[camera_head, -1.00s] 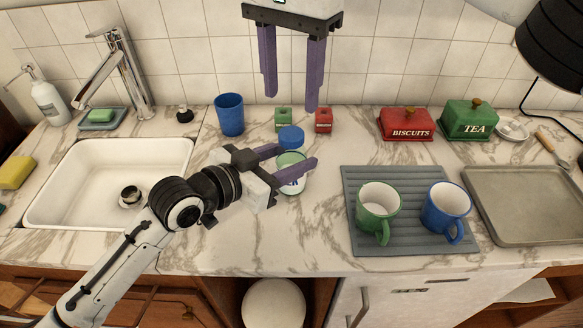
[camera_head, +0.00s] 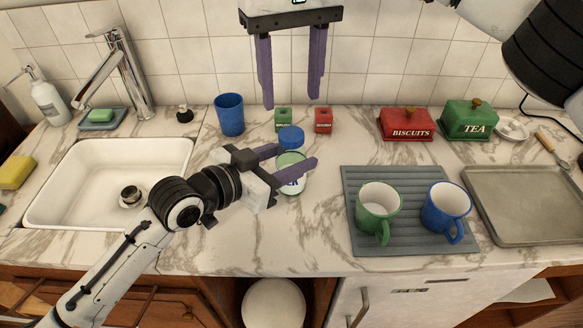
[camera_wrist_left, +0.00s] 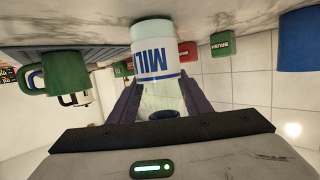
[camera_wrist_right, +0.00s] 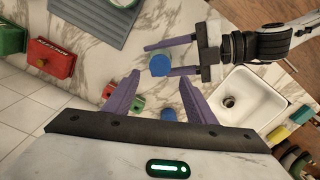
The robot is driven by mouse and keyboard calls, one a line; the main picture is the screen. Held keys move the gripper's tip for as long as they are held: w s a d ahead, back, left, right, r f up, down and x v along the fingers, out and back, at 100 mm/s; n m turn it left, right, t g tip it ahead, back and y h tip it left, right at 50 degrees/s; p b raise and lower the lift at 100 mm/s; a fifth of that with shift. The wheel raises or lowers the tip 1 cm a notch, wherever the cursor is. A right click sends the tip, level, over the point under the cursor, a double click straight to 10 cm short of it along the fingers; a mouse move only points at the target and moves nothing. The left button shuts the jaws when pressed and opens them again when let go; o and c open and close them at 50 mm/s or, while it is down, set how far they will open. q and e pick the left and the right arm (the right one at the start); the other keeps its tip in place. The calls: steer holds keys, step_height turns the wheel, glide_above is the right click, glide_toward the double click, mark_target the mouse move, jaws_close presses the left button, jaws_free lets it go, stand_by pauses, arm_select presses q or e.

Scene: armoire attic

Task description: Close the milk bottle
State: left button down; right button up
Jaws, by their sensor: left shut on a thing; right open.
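The milk bottle (camera_head: 291,184) stands on the marble counter, with a white label and blue lettering; in the left wrist view it appears inverted (camera_wrist_left: 157,58). The blue cap (camera_head: 291,137) sits at the bottle's top; it also shows from above in the right wrist view (camera_wrist_right: 160,65). I cannot tell whether it is fully seated. My left gripper (camera_head: 297,157) is shut on the bottle's upper part, one finger on each side, partly hiding it. My right gripper (camera_head: 291,103) is open and empty, pointing down, above and behind the cap.
A blue cup (camera_head: 229,115), small green box (camera_head: 283,118) and red box (camera_head: 323,120) stand behind the bottle. Green (camera_head: 377,209) and blue (camera_head: 446,206) mugs stand on a grey mat (camera_head: 412,245) to the right. The sink (camera_head: 60,190) is left. The tiled wall is close behind.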

mark_target(291, 133)
steer(key=shift+f, duration=4)
steer(key=c, duration=1.1)
